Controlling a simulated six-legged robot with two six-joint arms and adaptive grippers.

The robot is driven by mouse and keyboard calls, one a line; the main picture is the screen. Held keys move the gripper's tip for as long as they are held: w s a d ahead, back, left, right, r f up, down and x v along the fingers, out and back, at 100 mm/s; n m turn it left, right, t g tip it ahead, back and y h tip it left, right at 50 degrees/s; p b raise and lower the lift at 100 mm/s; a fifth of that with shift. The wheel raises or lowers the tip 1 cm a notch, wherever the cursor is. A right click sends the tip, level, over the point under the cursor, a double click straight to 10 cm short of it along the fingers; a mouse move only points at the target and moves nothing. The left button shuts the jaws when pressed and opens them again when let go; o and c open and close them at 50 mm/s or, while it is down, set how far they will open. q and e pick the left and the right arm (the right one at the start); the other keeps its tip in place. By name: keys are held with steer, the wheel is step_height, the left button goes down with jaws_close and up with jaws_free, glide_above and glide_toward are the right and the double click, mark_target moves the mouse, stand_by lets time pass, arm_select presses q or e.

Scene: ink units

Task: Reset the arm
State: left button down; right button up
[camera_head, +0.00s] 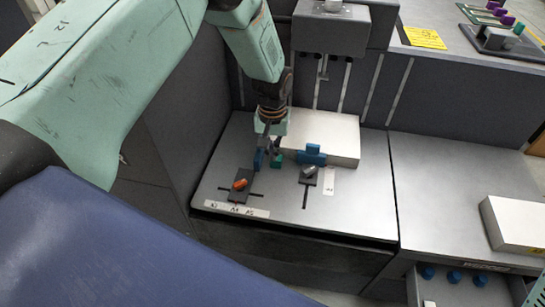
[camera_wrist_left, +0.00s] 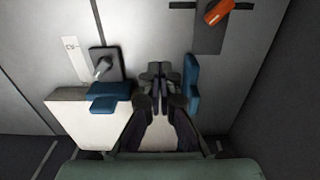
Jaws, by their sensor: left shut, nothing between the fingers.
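My left arm comes in from the upper left in the head view. Its gripper (camera_head: 267,158) points down over the grey worktop, in front of a white box. In the wrist view the left gripper (camera_wrist_left: 160,72) has its fingertips together with nothing between them. An upright blue piece (camera_wrist_left: 191,85) stands close beside the fingers, apparently apart from them. A blue block (camera_head: 311,155) lies on the other side of the gripper; it also shows in the wrist view (camera_wrist_left: 110,92). My right gripper is not in view.
The white box (camera_head: 335,135) is behind. A grey machine head (camera_head: 332,27) overhangs it. Another white box (camera_head: 515,223) sits at right. The worktop's right front is clear.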

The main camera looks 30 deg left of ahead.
arm_select(q)
steer(key=shift+r, duration=0.15)
steer(key=s+f+t, duration=0.1)
steer(key=s+f, duration=0.1)
steer(key=s, duration=0.2)
steer(key=s+d+f+m+t, duration=0.1)
steer(key=s+f, duration=0.1)
steer(key=s, duration=0.1)
steer(key=s+f+t, duration=0.1)
steer(key=s+f, duration=0.2)
steer(key=s, duration=0.1)
steer(key=shift+s+d+m, duration=0.15)
steer(key=shift+s+m, duration=0.2)
steer(key=shift+m, duration=0.05)
steer(key=s+g+p, duration=0.1)
steer(key=s+g, duration=0.2)
steer(key=s, duration=2)
steer(key=shift+s+d+r+m, duration=0.15)
steer(key=shift+s+d+m, duration=0.1)
steer(key=shift+d+m, duration=0.1)
steer(key=shift+w, duration=0.1)
